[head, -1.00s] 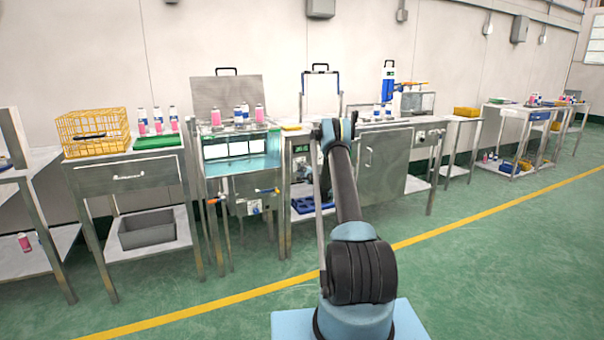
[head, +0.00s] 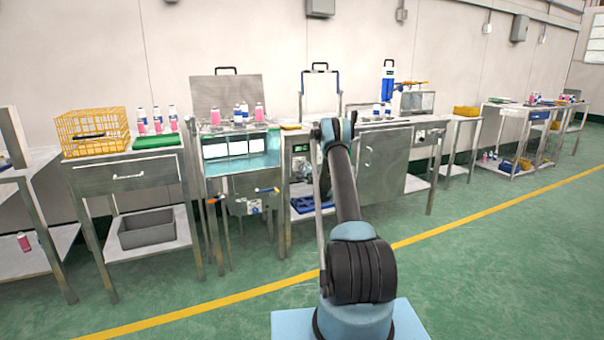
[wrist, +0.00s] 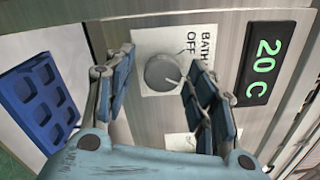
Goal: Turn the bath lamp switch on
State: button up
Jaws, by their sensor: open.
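A round grey knob (wrist: 161,73) sits on a white plate marked "BATH" and "OFF" on a steel panel in the wrist view. My finger hides part of the lettering. A pale mark on the knob points toward the right finger. My gripper (wrist: 159,66) is open, with one finger on each side of the knob. Whether the fingers touch it cannot be told. In the head view the gripper is hidden behind my arm. The bath (head: 236,147), with a bright lit window, stands left of my arm.
A green "20 C" display (wrist: 262,64) is right of the knob. A blue tray with pockets (wrist: 40,97) lies at the left below. Bottles (head: 158,120) and a yellow basket (head: 92,132) stand on neighbouring tables. The green floor in front is clear.

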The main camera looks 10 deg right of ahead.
jog(key=v, duration=1.2)
